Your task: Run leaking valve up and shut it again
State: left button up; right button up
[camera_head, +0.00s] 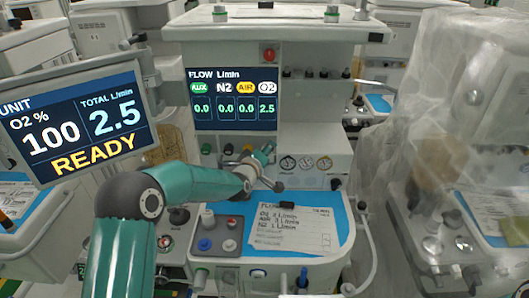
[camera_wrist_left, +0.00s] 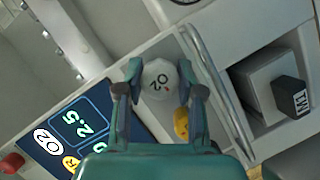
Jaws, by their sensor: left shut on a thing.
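My left gripper (camera_head: 266,154) is at the right end of the knob row under the flow screen (camera_head: 233,99). In the left wrist view, its fingers (camera_wrist_left: 160,76) are shut on a white knob marked O2 (camera_wrist_left: 158,84). A yellow knob (camera_wrist_left: 181,124) sits beside one finger. The flow screen reads AUX 0.0, N2 0.0, AIR 0.0 and O2 2.5, with the AIR label lit yellow. The tilted monitor (camera_head: 77,119) reads O2 100 %, total 2.5 L/min, READY. My right gripper is in neither view.
A paper flow card (camera_head: 295,230) lies on the blue worktop (camera_head: 233,244). Small gauges (camera_head: 306,163) are right of the knobs. A plastic-draped cart (camera_head: 440,130) stands at the right. In the wrist view, a metal rail (camera_wrist_left: 222,95) runs close beside the gripper.

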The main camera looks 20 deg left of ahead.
pick_arm(q)
jog(key=shift+f, duration=0.2)
jog(key=shift+s+d+f, duration=0.1)
jog(key=shift+d+f, duration=0.05)
dwell(0.8)
jog(key=shift+m+g+p, duration=0.3)
jog(key=shift+m+p, duration=0.1)
